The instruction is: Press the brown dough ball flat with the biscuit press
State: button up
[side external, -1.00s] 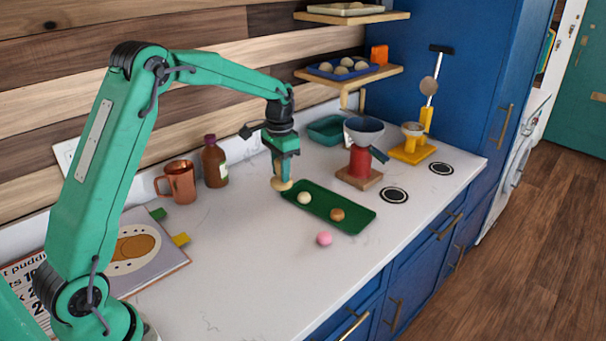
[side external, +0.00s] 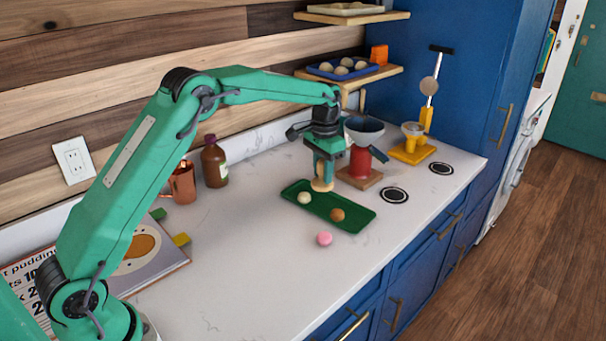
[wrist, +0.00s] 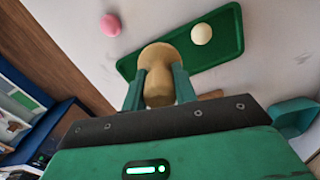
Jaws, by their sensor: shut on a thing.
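The brown dough ball (side external: 337,214) sits on the green tray (side external: 352,226), right of a cream ball (side external: 304,197). It looks round. My gripper (side external: 323,177) is shut on the pale wooden biscuit press (side external: 321,186), which hangs over or near the tray's back edge, behind the brown ball in the side view. In the wrist view the press (wrist: 158,56) stands between my fingers and covers part of the tray (wrist: 226,18). The cream ball also shows there, but the brown ball is hidden. I cannot tell the press's exact height.
A pink ball (side external: 324,239) lies on the counter just in front of the tray. A red stand with a grey bowl (side external: 363,130) is close behind and right of my gripper. A copper mug (side external: 183,183) and brown bottle (side external: 214,162) stand left. The counter's front is clear.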

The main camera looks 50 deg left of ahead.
jog(key=shift+w+d+f, duration=0.1)
jog(key=shift+w+d, duration=0.3)
jog(key=shift+d, duration=0.25)
jog(key=shift+w+d, duration=0.35)
jog(key=shift+d, duration=0.3)
jog(key=shift+w+d+f, duration=0.1)
jog(key=shift+w+d, duration=0.3)
jog(key=shift+d, duration=0.25)
jog(key=shift+f, duration=0.15)
send_over(337, 216)
jog(key=shift+f, duration=2.8)
jog(key=shift+f, duration=0.9)
dwell(2.1)
